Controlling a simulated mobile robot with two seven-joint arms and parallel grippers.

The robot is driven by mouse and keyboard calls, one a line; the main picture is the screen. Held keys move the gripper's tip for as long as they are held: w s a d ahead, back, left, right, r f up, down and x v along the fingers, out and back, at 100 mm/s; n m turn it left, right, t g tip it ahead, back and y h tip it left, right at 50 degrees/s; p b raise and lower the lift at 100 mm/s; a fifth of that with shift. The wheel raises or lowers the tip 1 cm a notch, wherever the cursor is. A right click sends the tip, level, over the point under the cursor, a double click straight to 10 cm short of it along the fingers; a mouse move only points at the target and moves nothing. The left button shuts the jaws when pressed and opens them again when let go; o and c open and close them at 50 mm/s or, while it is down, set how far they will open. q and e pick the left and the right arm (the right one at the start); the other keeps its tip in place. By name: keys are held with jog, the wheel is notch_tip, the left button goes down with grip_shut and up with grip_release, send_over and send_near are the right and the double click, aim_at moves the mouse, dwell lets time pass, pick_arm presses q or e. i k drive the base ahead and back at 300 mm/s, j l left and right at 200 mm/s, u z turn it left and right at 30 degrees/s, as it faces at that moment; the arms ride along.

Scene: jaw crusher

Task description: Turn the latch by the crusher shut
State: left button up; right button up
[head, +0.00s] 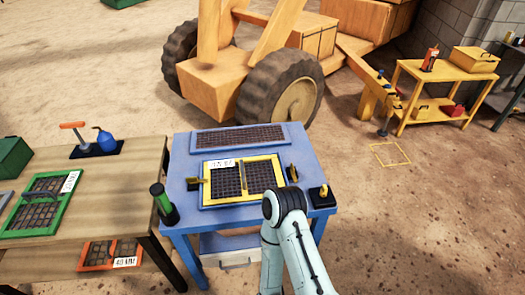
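The blue crusher stand (180,220) is in the middle of the head view. On its top lies a yellow-framed screen (231,182) with a dark mesh and a handle bar across its middle. A small yellow and dark latch-like piece (195,182) is at the screen's left edge. Another upright one (291,172) is at its right edge, just behind my arm's bend. I cannot tell whether either is turned shut. My white arm rises from the bottom, with its dark joint over the stand's front right. Neither gripper shows.
A black box with a yellow lever (322,194) sits on the stand's right corner, a green cylinder (161,202) on its left. A wooden table (110,190) with a green-framed screen (38,204) stands left. A wheeled machine (285,90) is behind. Open ground lies right.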

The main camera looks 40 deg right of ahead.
aim_at(292, 171)
jog(key=z, duration=1.75)
